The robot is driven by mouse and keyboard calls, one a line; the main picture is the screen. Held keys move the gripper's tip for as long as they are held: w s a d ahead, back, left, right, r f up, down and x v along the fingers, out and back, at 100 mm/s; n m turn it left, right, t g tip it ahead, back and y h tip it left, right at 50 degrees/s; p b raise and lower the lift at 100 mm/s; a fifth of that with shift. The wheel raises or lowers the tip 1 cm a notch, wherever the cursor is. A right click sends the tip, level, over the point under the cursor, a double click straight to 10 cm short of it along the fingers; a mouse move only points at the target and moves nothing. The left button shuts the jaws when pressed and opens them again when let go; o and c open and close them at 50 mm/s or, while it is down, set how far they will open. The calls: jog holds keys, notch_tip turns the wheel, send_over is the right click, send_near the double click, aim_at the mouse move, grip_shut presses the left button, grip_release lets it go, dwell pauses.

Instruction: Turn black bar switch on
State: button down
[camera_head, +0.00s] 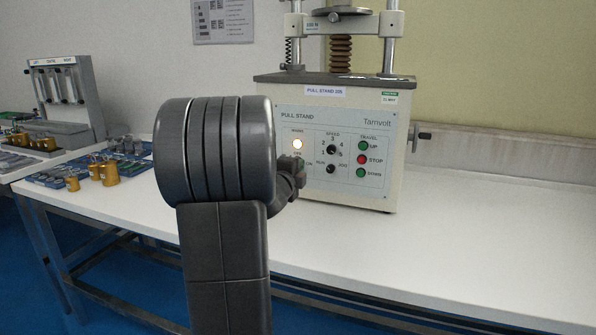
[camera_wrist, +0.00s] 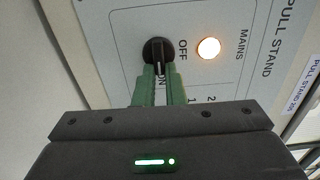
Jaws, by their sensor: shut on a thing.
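The black bar switch (camera_wrist: 158,52) is a round knob with a raised bar on the Pull Stand panel. In the wrist view its bar, with a white mark, points down toward the ON label, and OFF is printed to its right. My gripper (camera_wrist: 156,73) has its two green fingers shut on the bar from either side. In the head view my gripper (camera_head: 299,172) is at the panel's lower left, and my arm hides most of the switch. The MAINS lamp (camera_wrist: 208,48) glows; it also shows lit in the head view (camera_head: 297,144).
The Pull Stand machine (camera_head: 335,180) stands on a white bench (camera_head: 470,225) with free room at right. Its panel also has a speed knob (camera_head: 332,149), a small black knob (camera_head: 331,169) and a red STOP button (camera_head: 363,160). Brass weights (camera_head: 72,183) lie at left.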

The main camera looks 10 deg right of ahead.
jog(key=c, duration=1.5)
grip_release()
jog(key=p+v, duration=0.1)
jog(key=v, duration=1.2)
jog(key=shift+s+a+p, duration=0.25)
jog(key=shift+s+p, duration=0.05)
jog(key=shift+s, duration=0.05)
jog(key=shift+w, duration=0.1)
jog(key=b+x, duration=0.1)
jog(key=x, duration=1.2)
jog(key=shift+w+d, duration=0.25)
